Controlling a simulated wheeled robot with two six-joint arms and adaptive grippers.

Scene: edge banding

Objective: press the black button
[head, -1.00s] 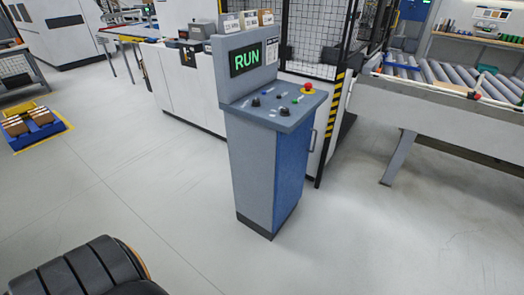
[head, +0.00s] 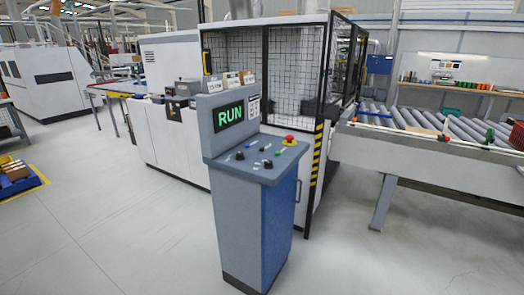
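A blue-grey control console (head: 245,225) stands upright on the floor near the middle of the head view. Its sloped top panel (head: 285,160) carries small controls. Black round controls show at the panel's front (head: 267,164) and left (head: 240,156); they are too small to tell buttons from knobs. A green control (head: 277,153) and a red mushroom button on a yellow base (head: 290,139) sit farther right. The raised back panel has a display (head: 229,116) reading RUN in green. Neither gripper is in view.
A white machine (head: 180,155) and a black mesh guard with a yellow-striped post (head: 316,160) stand behind the console. A roller conveyor (head: 440,165) is at right. A blue and yellow pallet (head: 20,180) lies at far left. The floor in front is clear.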

